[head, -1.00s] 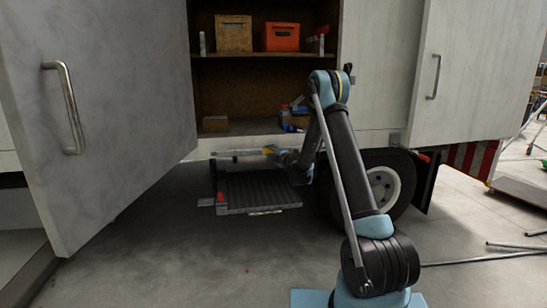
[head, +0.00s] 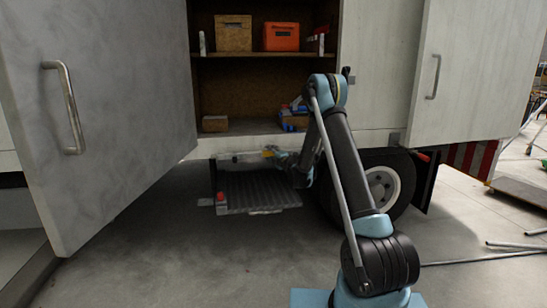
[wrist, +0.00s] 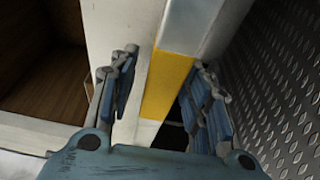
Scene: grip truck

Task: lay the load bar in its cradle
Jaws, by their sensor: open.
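The load bar is a pale metal bar with a yellow band. In the wrist view the load bar (wrist: 168,85) runs between my gripper's two fingers (wrist: 160,97). The fingers stand apart on either side of the yellow band, with dark gaps showing beside it. In the head view the bar (head: 238,157) lies level along the truck's sill, above the ribbed step. My gripper (head: 270,152) is at the bar's right part, by the yellow band. I cannot make out the cradle or tell whether the bar rests in it.
The dark ribbed step (head: 255,190) juts out below the sill, with a wheel (head: 382,187) to its right. An open grey door (head: 110,110) stands at the left. The locker above holds an orange crate (head: 281,37) and a tan box (head: 233,33). Bare floor lies in front.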

